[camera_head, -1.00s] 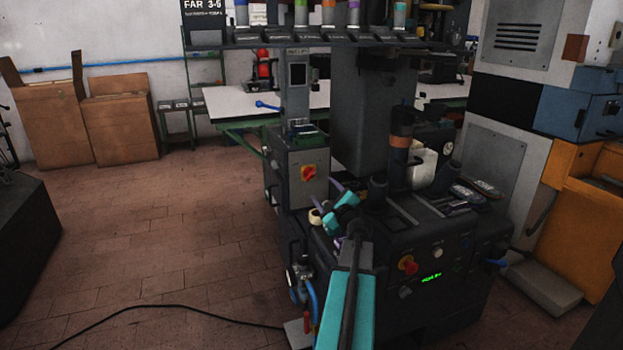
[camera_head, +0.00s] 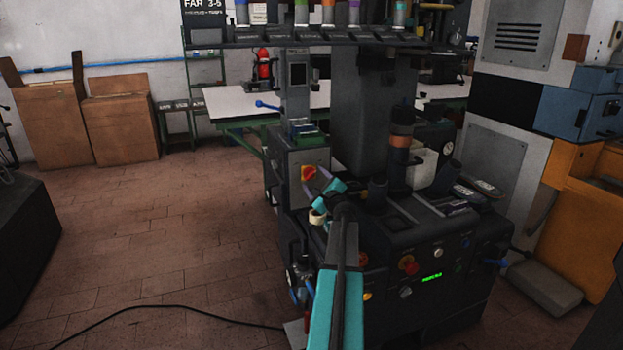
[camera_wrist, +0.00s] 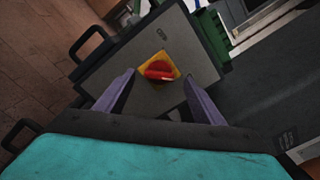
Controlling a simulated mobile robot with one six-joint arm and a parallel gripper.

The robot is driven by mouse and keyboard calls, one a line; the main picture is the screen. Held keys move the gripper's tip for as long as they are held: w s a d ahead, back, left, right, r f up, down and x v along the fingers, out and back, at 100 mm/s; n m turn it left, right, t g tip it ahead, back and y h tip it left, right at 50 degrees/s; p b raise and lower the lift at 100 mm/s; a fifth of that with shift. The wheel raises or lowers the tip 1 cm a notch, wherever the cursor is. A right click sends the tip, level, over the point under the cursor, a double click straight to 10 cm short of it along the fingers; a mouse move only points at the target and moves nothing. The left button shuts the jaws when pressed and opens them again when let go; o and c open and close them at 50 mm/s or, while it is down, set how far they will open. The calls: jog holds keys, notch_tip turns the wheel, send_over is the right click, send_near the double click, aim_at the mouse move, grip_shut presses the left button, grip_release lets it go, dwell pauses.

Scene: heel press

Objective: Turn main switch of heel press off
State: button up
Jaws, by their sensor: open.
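The main switch (camera_head: 309,173) is a red rotary knob on a yellow plate. It sits on the grey panel of a dark box on the left side of the heel press (camera_head: 440,225). In the wrist view the switch (camera_wrist: 160,70) shows just beyond and between the tips of my two purple fingers. My gripper (camera_wrist: 158,82) is open, one finger to each side of the knob, with nothing held. In the head view my gripper (camera_head: 316,182) is close to the panel, with its fingertips beside the switch. I cannot tell whether the fingers touch the knob.
A red and yellow button (camera_head: 407,265) and a green display (camera_head: 432,277) are on the front. A black handle (camera_wrist: 90,44) stands out beside the switch box. Floor at the left is mostly clear.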

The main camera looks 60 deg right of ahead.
aim_at(311, 175)
jog(key=shift+x, duration=1.75)
jog(key=shift+c, duration=0.3)
jog(key=c, duration=1)
